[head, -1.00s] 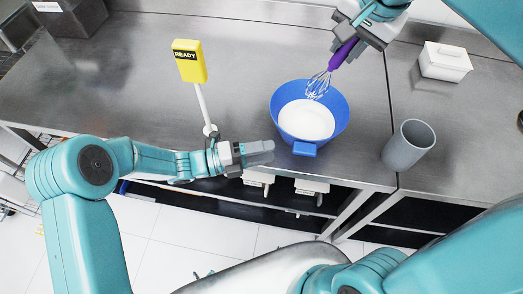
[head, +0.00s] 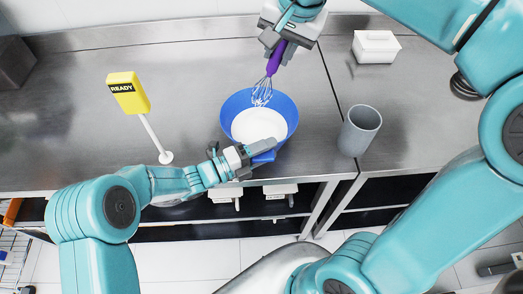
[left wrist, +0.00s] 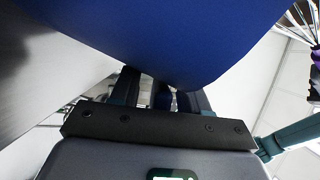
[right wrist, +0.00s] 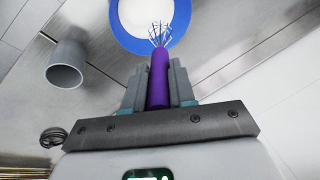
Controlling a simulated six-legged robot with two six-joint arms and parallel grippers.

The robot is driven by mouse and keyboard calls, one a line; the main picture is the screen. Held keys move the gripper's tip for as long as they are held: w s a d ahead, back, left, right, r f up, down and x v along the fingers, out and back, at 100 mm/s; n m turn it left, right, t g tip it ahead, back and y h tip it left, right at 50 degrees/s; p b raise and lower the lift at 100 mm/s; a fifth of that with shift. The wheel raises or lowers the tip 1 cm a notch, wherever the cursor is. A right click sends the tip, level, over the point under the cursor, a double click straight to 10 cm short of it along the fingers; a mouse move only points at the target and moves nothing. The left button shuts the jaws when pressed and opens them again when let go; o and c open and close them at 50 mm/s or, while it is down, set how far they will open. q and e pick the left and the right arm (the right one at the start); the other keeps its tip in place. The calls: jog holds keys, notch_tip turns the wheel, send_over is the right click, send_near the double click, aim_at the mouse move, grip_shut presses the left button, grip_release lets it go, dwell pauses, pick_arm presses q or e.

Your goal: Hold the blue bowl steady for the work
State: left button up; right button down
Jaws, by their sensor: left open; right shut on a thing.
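The blue bowl (head: 284,104) stands on the steel counter with white contents (head: 258,124) in it and a blue tab (head: 264,158) at its front. My left gripper (head: 262,147) is open at the front of the bowl by the tab, which it partly hides. In the left wrist view the bowl's blue side (left wrist: 160,35) looms just beyond the fingers (left wrist: 167,97); contact cannot be told. My right gripper (head: 274,46) is shut on the purple handle of a whisk (head: 273,62). The whisk's wires are over the bowl, shown also in the right wrist view (right wrist: 159,36).
A yellow sign reading READY (head: 128,92) stands on a white post left of the bowl. A grey cup (head: 359,131) stands to the right, and a white lidded box (head: 376,46) behind it. The counter's front edge lies just before the bowl. The left counter is mostly clear.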

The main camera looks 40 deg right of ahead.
pick_arm(q)
jog(key=shift+s+r, duration=0.1)
jog(key=shift+s, duration=0.05)
jog(key=shift+c, duration=0.8)
grip_shut()
